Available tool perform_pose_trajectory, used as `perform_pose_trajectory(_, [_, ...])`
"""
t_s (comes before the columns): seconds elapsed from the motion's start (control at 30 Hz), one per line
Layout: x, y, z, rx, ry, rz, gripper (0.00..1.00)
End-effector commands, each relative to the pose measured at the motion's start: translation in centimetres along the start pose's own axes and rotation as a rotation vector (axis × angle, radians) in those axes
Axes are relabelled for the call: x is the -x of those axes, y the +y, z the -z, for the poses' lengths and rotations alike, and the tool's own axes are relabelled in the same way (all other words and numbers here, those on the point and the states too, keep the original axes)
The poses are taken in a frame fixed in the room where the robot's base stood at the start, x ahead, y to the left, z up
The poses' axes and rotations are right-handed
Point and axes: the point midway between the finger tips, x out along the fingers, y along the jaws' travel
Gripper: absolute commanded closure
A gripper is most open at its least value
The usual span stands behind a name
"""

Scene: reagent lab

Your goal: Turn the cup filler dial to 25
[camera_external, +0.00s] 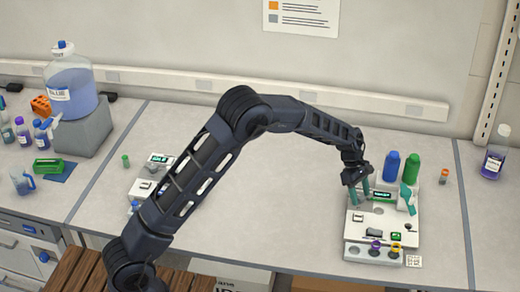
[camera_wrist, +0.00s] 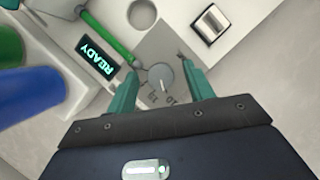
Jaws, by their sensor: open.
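The cup filler (camera_external: 358,228) is the white machine at the right of the bench, with a lit green display that reads READY in the wrist view (camera_wrist: 97,55). Its small round grey dial (camera_wrist: 160,76) sits on a grey plate with number marks, partly legible. My gripper (camera_external: 361,191) is over the machine's back left, pointing down. In the wrist view my gripper (camera_wrist: 160,72) is open, its two teal fingers on either side of the dial with gaps visible. I cannot tell the fingers' height over the plate or the dial's exact setting. The external view hides the dial behind the gripper.
A blue bottle (camera_external: 391,166) and a green bottle (camera_external: 411,168) stand upright at the machine's back, close to my gripper. A teal part (camera_external: 407,197) rises at its right. Another white device (camera_external: 146,187) stands left, partly behind my arm. The bench between is clear.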

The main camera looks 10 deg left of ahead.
Motion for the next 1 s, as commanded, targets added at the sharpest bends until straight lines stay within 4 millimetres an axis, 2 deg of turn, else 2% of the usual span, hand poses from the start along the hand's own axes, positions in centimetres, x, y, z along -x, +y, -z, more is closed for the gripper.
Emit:
perform_pose_trajectory(0.23, [-0.03,0.0,0.0,0.0,0.0,0.0,0.5])
perform_pose_trajectory(0.4, [-0.02,0.01,-0.01,0.0,0.0,0.0,0.83])
perform_pose_trajectory(0.47, [-0.02,0.01,-0.01,0.0,0.0,0.0,0.93])
perform_pose_trajectory(0.77, [0.01,0.09,-0.03,-0.03,-0.001,0.011,0.93])
perform_pose_trajectory(1.0, [0.02,0.19,0.03,-0.148,-0.001,0.06,0.92])
